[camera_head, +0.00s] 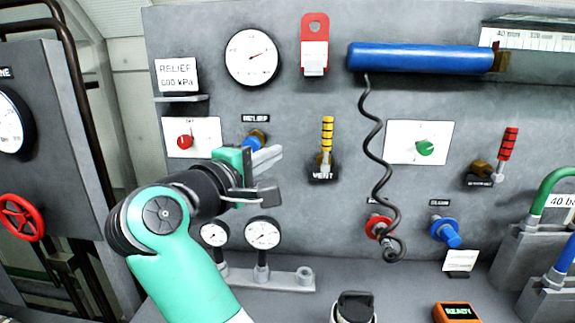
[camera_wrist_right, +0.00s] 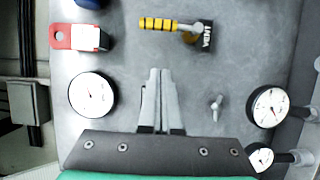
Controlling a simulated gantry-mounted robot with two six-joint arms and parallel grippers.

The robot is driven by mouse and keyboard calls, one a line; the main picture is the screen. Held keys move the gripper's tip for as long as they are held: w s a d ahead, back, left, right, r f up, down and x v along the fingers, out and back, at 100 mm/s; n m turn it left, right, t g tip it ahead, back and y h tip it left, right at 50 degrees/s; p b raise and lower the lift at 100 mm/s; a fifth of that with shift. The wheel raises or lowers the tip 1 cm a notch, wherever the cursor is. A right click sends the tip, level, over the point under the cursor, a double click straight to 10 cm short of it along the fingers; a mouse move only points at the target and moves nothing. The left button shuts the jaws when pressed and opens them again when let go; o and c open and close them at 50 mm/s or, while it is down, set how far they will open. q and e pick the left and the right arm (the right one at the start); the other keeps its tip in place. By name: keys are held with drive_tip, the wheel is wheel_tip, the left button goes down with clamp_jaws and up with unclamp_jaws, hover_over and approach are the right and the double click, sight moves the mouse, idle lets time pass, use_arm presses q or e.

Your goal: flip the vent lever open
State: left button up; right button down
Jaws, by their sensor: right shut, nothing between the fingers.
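The vent lever (camera_head: 327,132) has a yellow-and-black striped handle standing upright above its brass pivot on the grey panel. The VENT label (camera_head: 322,176) sits at its base. In the right wrist view the lever (camera_wrist_right: 158,24) lies sideways near the top, with its dark label block (camera_wrist_right: 207,42) to its right. My right gripper (camera_head: 280,153) is left of the lever in the head view, apart from it. Its two pale fingers (camera_wrist_right: 160,71) are together and empty in the wrist view. My left gripper is not in view.
A blue cylinder (camera_head: 420,58) with a hanging coiled black cord (camera_head: 372,150) is right of the lever. A red tag (camera_head: 314,30) is above it. A red-striped lever (camera_head: 508,143) is farther right. Small gauges (camera_head: 262,233) stand below my gripper. Bare panel lies between gripper and lever.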

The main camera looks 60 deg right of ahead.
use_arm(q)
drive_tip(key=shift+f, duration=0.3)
use_arm(e)
drive_tip(key=shift+f, duration=0.15)
drive_tip(key=p, duration=0.2)
approach(326, 145)
drive_tip(key=w+d+r, duration=0.1)
drive_tip(key=w+d, duration=0.3)
drive_tip(key=w, duration=0.1)
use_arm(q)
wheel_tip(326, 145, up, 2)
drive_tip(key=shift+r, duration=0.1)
use_arm(e)
drive_tip(key=s+d, duration=0.2)
drive_tip(key=shift+s+d+r, duration=0.1)
drive_tip(key=shift+s+d, duration=0.3)
